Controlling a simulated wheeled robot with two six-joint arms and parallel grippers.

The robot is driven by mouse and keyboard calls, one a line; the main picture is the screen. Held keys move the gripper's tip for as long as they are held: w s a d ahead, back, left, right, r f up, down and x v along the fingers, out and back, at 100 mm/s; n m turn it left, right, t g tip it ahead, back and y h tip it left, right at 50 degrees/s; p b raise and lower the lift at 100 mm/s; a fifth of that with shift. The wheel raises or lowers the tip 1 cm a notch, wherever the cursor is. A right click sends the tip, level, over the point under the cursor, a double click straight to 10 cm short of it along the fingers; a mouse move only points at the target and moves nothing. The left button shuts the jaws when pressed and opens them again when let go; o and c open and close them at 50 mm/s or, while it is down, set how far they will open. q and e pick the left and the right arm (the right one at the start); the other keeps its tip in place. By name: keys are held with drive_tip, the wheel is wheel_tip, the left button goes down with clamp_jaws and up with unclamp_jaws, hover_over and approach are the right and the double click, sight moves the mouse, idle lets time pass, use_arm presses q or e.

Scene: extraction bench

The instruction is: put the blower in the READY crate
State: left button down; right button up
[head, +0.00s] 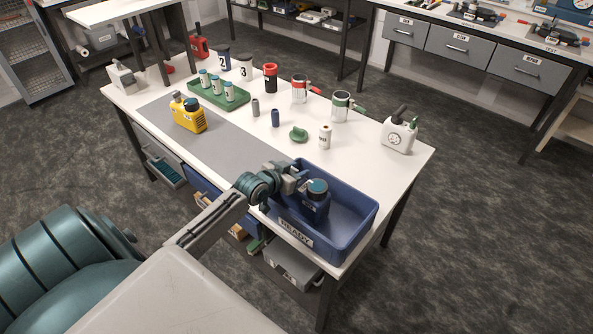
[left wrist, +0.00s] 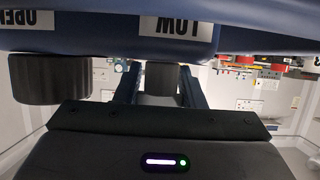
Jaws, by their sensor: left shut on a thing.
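The blower, a dark blue unit with a round dark cap (head: 315,203), is at the left part of the blue READY crate (head: 350,225). My left gripper (head: 299,184) is shut on it from the left, over the crate's rim. In the left wrist view, the blower's blue body (left wrist: 110,38) fills the top, with upside-down OPEN and LOW labels. The gripper fingers (left wrist: 160,85) close around a grey stub below the body, with a dark round cap to the left. I cannot tell whether the blower touches the crate floor. My right gripper is not in view.
The crate stands at the bench's near right corner; its right part is empty. A yellow unit (head: 188,116) stands on the grey mat (head: 225,150). A white bottle (head: 325,137), green piece (head: 299,134) and white jug (head: 399,134) stand behind the crate. Drawers below are partly open.

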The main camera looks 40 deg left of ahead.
use_arm(q)
drive_tip(key=shift+f, duration=0.25)
drive_tip(key=c, duration=0.9)
unclamp_jaws()
drive_tip(key=shift+f, duration=0.1)
drive_tip(key=v, duration=1.2)
drive_tip(key=shift+p, duration=0.35)
